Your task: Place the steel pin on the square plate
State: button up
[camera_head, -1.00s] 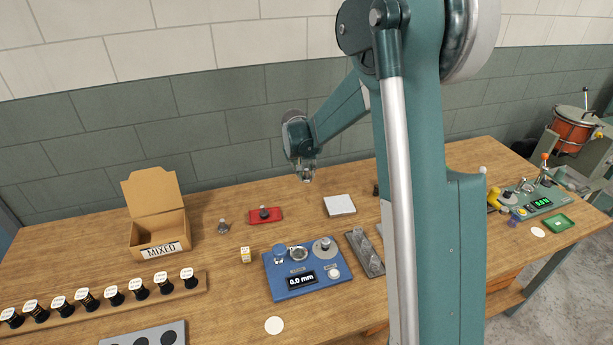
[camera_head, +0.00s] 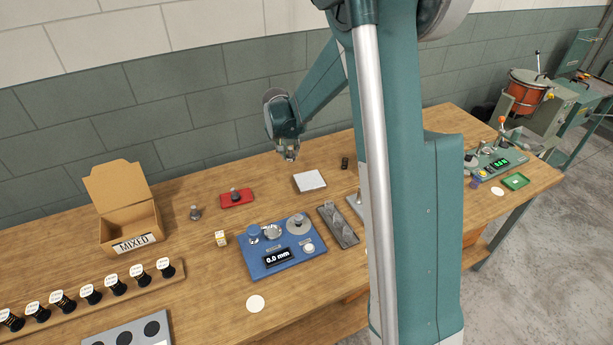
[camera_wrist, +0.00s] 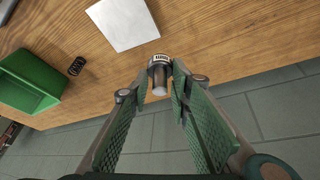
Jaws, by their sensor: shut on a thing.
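My gripper (camera_head: 290,154) hangs above the back of the wooden bench. In the wrist view my gripper (camera_wrist: 162,82) is shut on the steel pin (camera_wrist: 160,92), a short bright cylinder with a wider ringed end. The pin is too small to make out clearly in the head view.
A red block (camera_head: 237,198) and a blue gauge with a display (camera_head: 282,247) stand near the plate. A small black coil (camera_wrist: 76,66) and a green bin (camera_wrist: 25,80) lie to one side. A cardboard box (camera_head: 130,222) stands left. Bare wood surrounds the plate.

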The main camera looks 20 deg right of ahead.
jog(key=s+d+r+m+p, duration=0.1)
jog(key=s+d+m, duration=0.1)
jog(key=s+d, duration=0.3)
jog(key=shift+s+d, duration=0.15)
jog(key=shift+d, duration=0.35)
send_near(311, 176)
jog(key=shift+w+d+f, duration=0.35)
jog(key=shift+w+d, duration=0.2)
jog(key=shift+w, duration=0.2)
jog(key=shift+f, duration=1.85)
jog(key=shift+f, duration=0.2)
jog(key=o, duration=1)
jog(key=shift+c, duration=0.2)
